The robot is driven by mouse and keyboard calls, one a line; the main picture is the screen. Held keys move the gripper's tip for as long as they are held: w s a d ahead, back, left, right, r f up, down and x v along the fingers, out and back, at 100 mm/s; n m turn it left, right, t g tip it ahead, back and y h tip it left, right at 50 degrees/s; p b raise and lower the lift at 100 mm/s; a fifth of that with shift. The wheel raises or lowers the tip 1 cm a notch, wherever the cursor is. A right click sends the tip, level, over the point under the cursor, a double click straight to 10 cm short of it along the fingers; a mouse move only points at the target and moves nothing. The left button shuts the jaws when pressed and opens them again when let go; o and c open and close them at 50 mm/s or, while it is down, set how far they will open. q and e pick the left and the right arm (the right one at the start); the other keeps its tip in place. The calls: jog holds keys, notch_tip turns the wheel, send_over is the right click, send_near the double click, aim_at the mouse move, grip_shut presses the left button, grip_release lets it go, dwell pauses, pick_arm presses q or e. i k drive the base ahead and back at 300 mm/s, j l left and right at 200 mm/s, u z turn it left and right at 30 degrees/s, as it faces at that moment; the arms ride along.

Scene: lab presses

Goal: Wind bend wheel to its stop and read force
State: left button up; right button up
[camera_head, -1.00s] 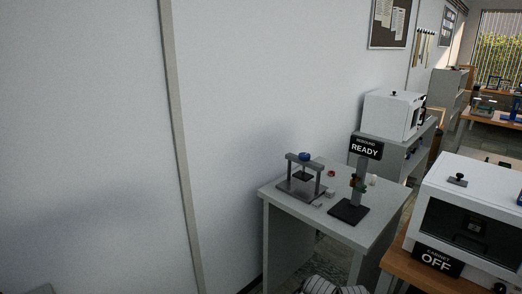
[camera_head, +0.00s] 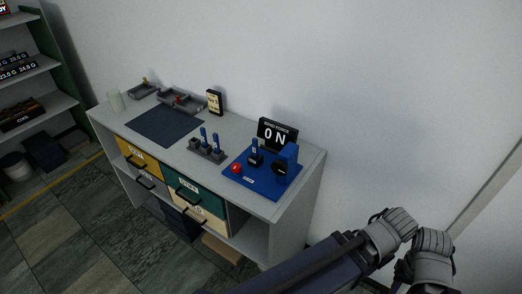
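The bend rig (camera_head: 262,180) stands on the right end of a grey bench. It has a blue base, a red round knob or button (camera_head: 237,168) at its front left and a blue upright. A dark round part, which looks like the wheel (camera_head: 279,169), sits on the upright's near face. The black display behind it, headed as a bend force readout (camera_head: 278,134), shows 0 N. One of my arms crosses the bottom right, ending in ribbed grey parts. No gripper fingertips can be made out, and nothing touches the rig.
A rack with blue-topped tools (camera_head: 207,152) stands left of the rig. A dark mat (camera_head: 165,124), a grey tray (camera_head: 181,101), a small yellowish display (camera_head: 215,102) and a glass (camera_head: 115,99) are farther left.

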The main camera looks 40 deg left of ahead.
aim_at(279, 167)
jog(key=i+l+u, duration=0.15)
jog(key=u, duration=0.35)
jog(key=i+l+u, duration=0.1)
jog(key=u, duration=0.4)
jog(key=l+u, duration=0.3)
jog(key=u, duration=0.2)
jog(key=l+u, duration=0.25)
jog(key=u, duration=0.25)
jog(key=l+u, duration=0.7)
jog(key=l, duration=0.2)
